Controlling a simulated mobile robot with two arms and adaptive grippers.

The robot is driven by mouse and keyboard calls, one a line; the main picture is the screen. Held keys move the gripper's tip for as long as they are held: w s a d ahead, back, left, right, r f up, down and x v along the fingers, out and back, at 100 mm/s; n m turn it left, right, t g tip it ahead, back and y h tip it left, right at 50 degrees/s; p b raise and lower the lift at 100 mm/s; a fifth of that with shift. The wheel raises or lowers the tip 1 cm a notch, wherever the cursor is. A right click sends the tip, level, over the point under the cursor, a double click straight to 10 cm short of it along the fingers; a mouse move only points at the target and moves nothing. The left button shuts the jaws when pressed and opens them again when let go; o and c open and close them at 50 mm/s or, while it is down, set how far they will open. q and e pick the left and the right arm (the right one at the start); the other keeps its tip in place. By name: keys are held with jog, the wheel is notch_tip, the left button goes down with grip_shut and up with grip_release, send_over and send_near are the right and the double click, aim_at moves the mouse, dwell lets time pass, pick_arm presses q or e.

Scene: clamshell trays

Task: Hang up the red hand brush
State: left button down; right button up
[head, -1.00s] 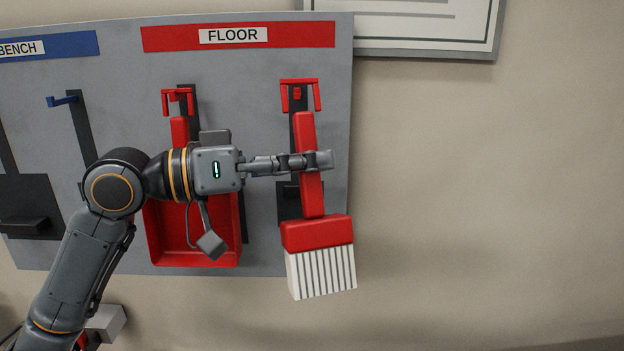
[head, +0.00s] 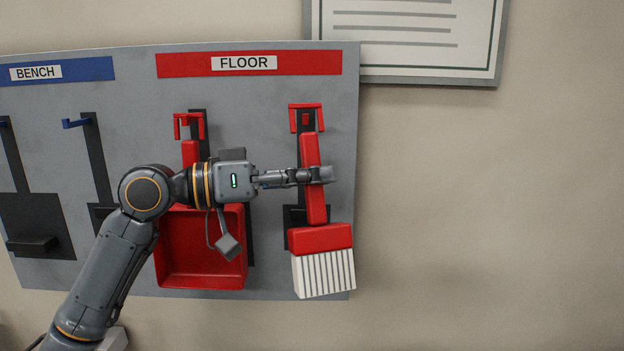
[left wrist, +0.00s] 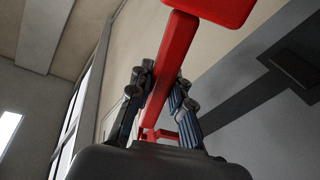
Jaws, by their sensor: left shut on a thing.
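The red hand brush (head: 320,239) hangs bristles down from my left gripper (head: 318,175) in the head view, in front of the right edge of the board. My left gripper is shut around its red handle, which is nearly upright. The handle's top is close below the red hook (head: 305,117) under the FLOOR label; I cannot tell whether they touch. In the left wrist view the handle (left wrist: 172,62) runs between the fingers (left wrist: 158,95), with a red hook (left wrist: 160,134) beyond it. My right gripper is out of view.
A red dustpan (head: 202,282) hangs on the board (head: 130,130) left of the brush, behind my left arm. Blue hooks (head: 76,123) are on the BENCH side. A framed sheet (head: 410,72) is on the wall at upper right. The wall at right is clear.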

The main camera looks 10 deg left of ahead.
pick_arm(q)
jog(key=shift+w+a+f, duration=0.15)
jog(key=shift+w+f, duration=0.1)
jog(key=shift+w, duration=0.55)
jog(key=shift+w+a+f, duration=0.15)
jog(key=shift+w+f, duration=0.05)
jog(key=shift+w, duration=0.55)
jog(key=shift+w+a+f, duration=0.15)
jog(key=shift+w+f, duration=0.1)
jog(key=shift+w, duration=0.55)
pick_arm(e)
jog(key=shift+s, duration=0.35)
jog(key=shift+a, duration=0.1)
pick_arm(q)
jog(key=c, duration=1.1)
grip_release()
jog(key=shift+c, duration=0.2)
jog(key=v, duration=1.2)
